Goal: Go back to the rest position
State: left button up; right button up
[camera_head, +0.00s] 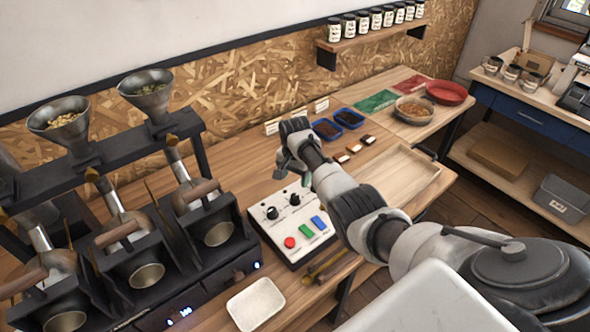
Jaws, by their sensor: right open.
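My right arm reaches in from the right over the wooden bench (225,135). My right gripper (291,168) is open, with nothing seen between its fingers. It hangs above the bench just behind the white control box (292,222), which has black knobs and red, green and blue buttons. My forearm hides part of the bench and the right side of that box. My left gripper is not in view.
A roaster (125,240) with drums and funnels of beans (60,120) stands on the left. A white tray (256,304) lies in front. A wooden tray (395,178), blue trays (349,118) and bowls (413,110) are right. A jar shelf (375,37) is above.

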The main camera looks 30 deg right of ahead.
jog(key=shift+r, duration=0.75)
jog(key=shift+f, duration=0.1)
